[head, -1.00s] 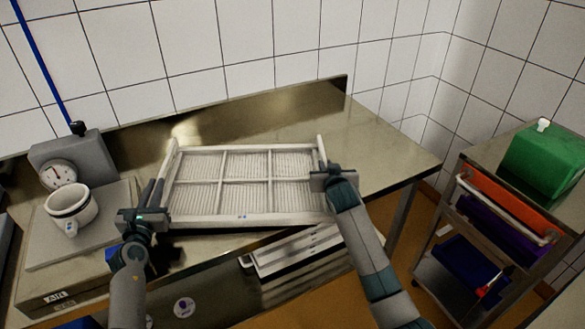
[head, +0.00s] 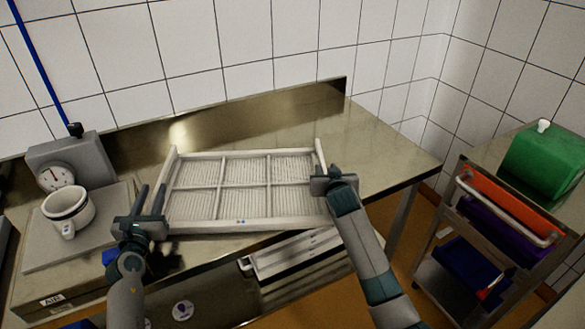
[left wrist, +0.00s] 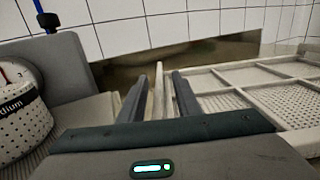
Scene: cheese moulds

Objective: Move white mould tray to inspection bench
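The white mould tray (head: 245,226), a pale frame split into ribbed compartments, lies on the steel bench (head: 385,150), apparently flat. My left gripper (head: 150,198) is at its left side, with its two fingers spread. In the left wrist view the tray's pale side rail (left wrist: 161,92) shows between the fingers, with gaps beside it. My right gripper (head: 326,182) is at the tray's right rail. Its fingertips are hidden, so its grip is unclear.
A scale (head: 75,160) with a dial and a white perforated mould (head: 68,210) stand left of the tray. At right, a trolley (head: 490,215) holds a green block (head: 545,160) and coloured trays. A raised steel backsplash (head: 250,120) runs behind; the bench's right end is clear.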

